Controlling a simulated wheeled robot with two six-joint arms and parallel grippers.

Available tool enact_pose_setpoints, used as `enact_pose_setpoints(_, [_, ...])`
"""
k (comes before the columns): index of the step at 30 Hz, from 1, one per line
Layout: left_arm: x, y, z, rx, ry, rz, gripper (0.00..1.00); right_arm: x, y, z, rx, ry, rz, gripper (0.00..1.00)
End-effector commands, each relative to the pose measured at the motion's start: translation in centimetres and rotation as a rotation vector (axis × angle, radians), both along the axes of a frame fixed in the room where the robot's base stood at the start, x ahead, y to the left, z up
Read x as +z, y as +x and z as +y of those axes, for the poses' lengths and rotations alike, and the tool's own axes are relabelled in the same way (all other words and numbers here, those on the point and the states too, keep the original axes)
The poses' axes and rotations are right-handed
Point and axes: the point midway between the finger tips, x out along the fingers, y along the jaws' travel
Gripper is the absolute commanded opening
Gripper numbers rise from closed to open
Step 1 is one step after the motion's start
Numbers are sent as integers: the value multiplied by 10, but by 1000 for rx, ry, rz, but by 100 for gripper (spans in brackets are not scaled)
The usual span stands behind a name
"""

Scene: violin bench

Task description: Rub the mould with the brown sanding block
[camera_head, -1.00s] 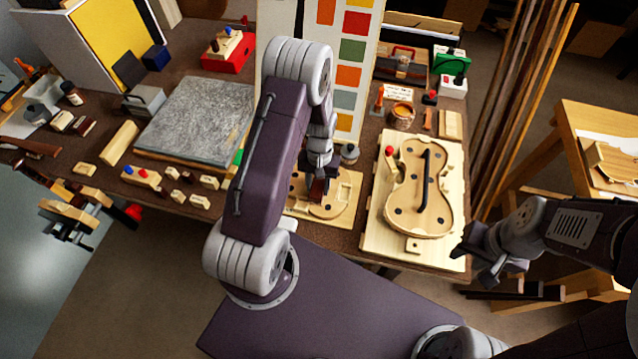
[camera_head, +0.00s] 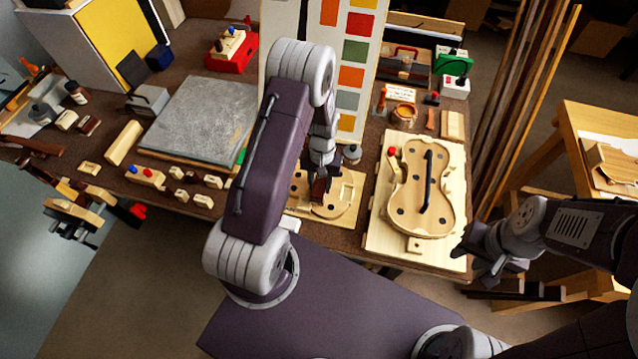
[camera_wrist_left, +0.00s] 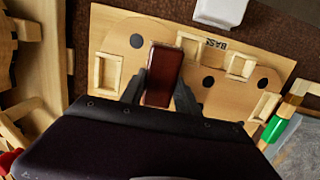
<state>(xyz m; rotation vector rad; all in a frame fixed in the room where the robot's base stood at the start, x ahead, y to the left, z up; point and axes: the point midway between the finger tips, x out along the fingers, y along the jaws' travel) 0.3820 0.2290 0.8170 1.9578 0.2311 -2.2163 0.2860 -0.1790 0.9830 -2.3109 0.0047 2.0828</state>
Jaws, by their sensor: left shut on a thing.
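My left gripper (camera_wrist_left: 160,85) is shut on the brown sanding block (camera_wrist_left: 163,72), a reddish-brown oblong held between its two dark fingers. The block is over a light wooden mould (camera_wrist_left: 220,88) with dark round holes and pale blocks around its edge. Whether block and mould touch is hard to tell. In the head view the left gripper (camera_head: 320,187) is over the same mould (camera_head: 332,205), and my arm hides part of it. My right gripper (camera_head: 472,266) appears open and empty, off the bench's front right corner.
A violin-shaped form (camera_head: 408,203) with a black bar lies on a board just right. A grey stone slab (camera_head: 200,120) lies to the left, with several small wooden blocks in front. A tall colour-swatch panel (camera_head: 325,55) stands behind the mould.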

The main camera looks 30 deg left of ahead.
Motion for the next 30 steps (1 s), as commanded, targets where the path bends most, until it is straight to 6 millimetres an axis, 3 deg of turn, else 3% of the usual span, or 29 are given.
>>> enact_pose_setpoints(4, [23,0,-1,-1,-1,2,0,16,0,0,0,0,0,36])
enact_pose_setpoints(21, [73,2,-2,-2,-1,7,0,60,0,0,0,0,0,36])
enact_pose_setpoints(30, [79,3,-2,-3,-1,7,0,65,0,0,0,0,0,36])
